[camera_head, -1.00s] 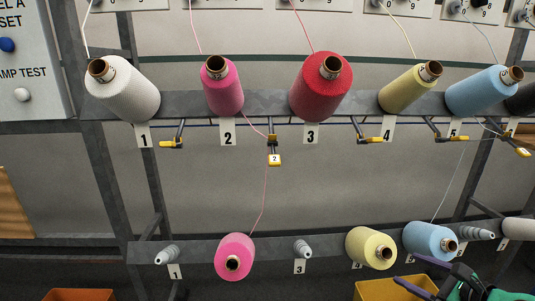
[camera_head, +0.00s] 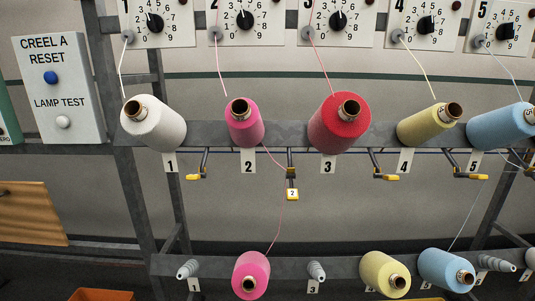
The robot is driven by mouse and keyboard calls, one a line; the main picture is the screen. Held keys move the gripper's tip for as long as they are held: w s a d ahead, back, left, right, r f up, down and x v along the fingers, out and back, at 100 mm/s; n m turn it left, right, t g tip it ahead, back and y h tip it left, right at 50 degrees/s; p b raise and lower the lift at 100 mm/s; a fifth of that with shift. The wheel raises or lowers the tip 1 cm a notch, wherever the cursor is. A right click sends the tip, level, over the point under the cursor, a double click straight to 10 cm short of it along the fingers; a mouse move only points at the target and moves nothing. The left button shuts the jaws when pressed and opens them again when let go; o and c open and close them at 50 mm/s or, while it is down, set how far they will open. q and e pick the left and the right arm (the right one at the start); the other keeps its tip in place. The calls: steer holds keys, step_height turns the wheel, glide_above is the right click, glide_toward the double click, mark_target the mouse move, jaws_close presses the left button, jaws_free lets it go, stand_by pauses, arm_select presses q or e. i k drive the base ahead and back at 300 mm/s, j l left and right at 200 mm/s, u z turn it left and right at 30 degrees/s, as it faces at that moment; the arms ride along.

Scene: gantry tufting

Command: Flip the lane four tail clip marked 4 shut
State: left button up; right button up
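The row of tail clips hangs under the upper creel rail. By its place in the row, the lane four clip (camera_head: 470,175) is the one between the 4 and 5 plates; its yellow jaw sticks out sideways, so it looks open, and its mark is not readable. The clip marked 2 (camera_head: 292,190) hangs straight down with its number facing out, and a pink yarn runs by it. The lane four upper cone is yellow (camera_head: 422,126), and a yellow cone (camera_head: 382,273) sits below on the lower rail. Neither of my grippers is in view.
Clips one (camera_head: 196,177) and three (camera_head: 385,177) also have jaws sticking out sideways. A blue upper cone (camera_head: 497,129) is at right, a blue lower cone (camera_head: 444,268) below it. Dial panels (camera_head: 424,20) run along the top. An orange bin (camera_head: 101,295) is at bottom left.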

mark_target(476, 176)
steer(key=z, duration=1.4)
